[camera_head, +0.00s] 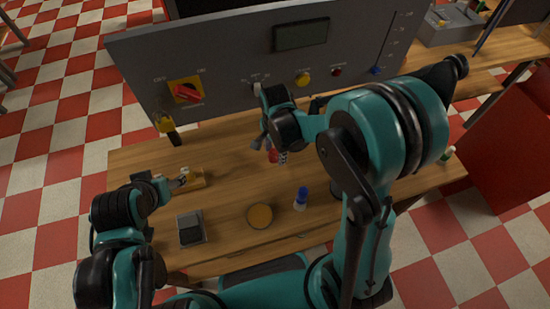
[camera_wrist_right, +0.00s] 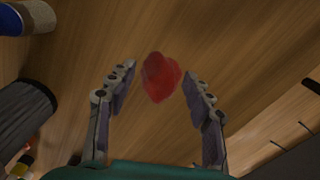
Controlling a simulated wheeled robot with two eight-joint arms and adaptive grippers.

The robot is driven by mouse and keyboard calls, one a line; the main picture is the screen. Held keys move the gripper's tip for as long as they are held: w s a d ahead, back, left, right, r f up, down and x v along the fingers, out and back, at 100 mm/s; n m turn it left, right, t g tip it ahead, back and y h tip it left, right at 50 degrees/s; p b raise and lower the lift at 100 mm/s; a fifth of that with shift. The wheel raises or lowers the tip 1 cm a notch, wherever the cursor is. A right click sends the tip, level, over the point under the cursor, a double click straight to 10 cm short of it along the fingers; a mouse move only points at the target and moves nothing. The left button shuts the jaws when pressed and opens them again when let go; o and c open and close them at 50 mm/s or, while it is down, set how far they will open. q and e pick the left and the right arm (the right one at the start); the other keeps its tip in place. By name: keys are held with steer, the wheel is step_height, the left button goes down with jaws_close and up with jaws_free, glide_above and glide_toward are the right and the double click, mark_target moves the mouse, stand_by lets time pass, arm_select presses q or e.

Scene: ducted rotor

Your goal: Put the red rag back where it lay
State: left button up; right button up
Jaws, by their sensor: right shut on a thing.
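The red rag (camera_head: 272,155) shows as a small red patch under my right gripper (camera_head: 271,143), over the middle of the wooden table, in front of the grey panel. In the right wrist view the rag (camera_wrist_right: 161,77) is a crumpled red lump between the two fingertips of my right gripper (camera_wrist_right: 158,84). The right gripper is shut on it. Wood fills the view behind the rag; its height above the table is hard to tell. My left gripper (camera_head: 182,181) is at the table's left, by a small light-wood block (camera_head: 195,179); its fingers are too small to read.
A grey control panel (camera_head: 225,60) with a red rotary switch (camera_head: 187,92) stands along the table's back.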

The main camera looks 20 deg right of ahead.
mark_target(275, 158)
step_height(275, 158, down, 4)
steer(key=shift+r+b, duration=0.15)
steer(key=shift+b, duration=0.45)
steer(key=o, duration=1.2)
